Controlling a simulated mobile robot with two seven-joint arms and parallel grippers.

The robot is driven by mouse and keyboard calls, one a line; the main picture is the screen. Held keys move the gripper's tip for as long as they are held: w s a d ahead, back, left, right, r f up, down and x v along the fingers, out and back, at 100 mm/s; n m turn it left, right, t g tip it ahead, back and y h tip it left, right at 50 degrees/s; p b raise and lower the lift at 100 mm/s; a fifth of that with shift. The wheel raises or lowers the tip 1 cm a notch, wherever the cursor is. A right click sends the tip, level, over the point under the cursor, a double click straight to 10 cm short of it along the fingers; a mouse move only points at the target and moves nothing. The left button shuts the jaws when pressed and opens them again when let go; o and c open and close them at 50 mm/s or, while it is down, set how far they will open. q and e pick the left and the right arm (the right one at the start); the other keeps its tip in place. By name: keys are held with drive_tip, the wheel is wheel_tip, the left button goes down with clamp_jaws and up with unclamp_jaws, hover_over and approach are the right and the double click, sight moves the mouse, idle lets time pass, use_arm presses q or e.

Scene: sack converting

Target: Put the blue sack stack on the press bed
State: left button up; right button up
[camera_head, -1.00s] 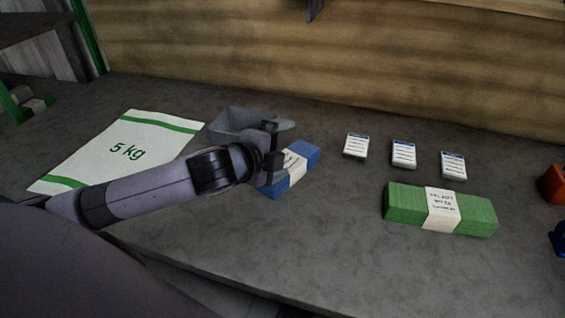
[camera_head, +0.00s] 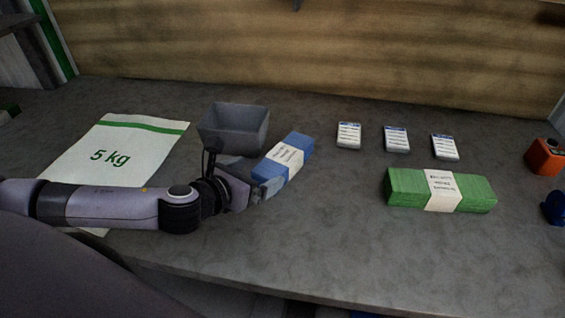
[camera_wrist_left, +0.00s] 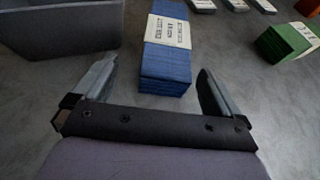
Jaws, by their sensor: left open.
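The blue sack stack (camera_head: 270,168) is a blue bundle with a white label band, lying on the grey table in the middle of the head view. My left gripper (camera_head: 257,188) is at its near left end. In the left wrist view the blue sack stack (camera_wrist_left: 167,66) lies straight ahead, its near end close to the space between the two spread fingers (camera_wrist_left: 158,88). The left gripper is open and holds nothing. The press bed cannot be made out in these frames. My right gripper is not seen.
A grey bin (camera_head: 236,128) stands just left of the blue stack. A white 5 kg sack (camera_head: 120,150) lies further left. A green stack (camera_head: 407,187) lies to the right, with small label packs (camera_head: 397,139) behind it. An orange object (camera_head: 544,158) is at far right.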

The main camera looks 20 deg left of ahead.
sight(274, 170)
use_arm(q)
drive_tip(key=x, duration=0.3)
drive_tip(key=d+x, duration=0.1)
drive_tip(key=x, duration=0.1)
drive_tip(key=shift+w+f, duration=0.1)
drive_tip(key=shift+f, duration=0.3)
drive_tip(key=shift+w+d+f, duration=0.1)
drive_tip(key=shift+w+f, duration=0.15)
drive_tip(key=shift+w, duration=0.3)
drive_tip(key=c, duration=1.4)
drive_tip(key=shift+o, duration=0.2)
wheel_tip(274, 170, up, 20)
drive_tip(key=p, duration=0.5)
drive_tip(key=s+d+f+n+y, duration=0.1)
drive_tip(key=s+d+f, duration=0.2)
drive_tip(key=s+f, duration=0.5)
drive_tip(key=shift+s+n+y, duration=0.3)
drive_tip(key=shift+s+y, duration=0.1)
drive_tip(key=shift+s, duration=0.9)
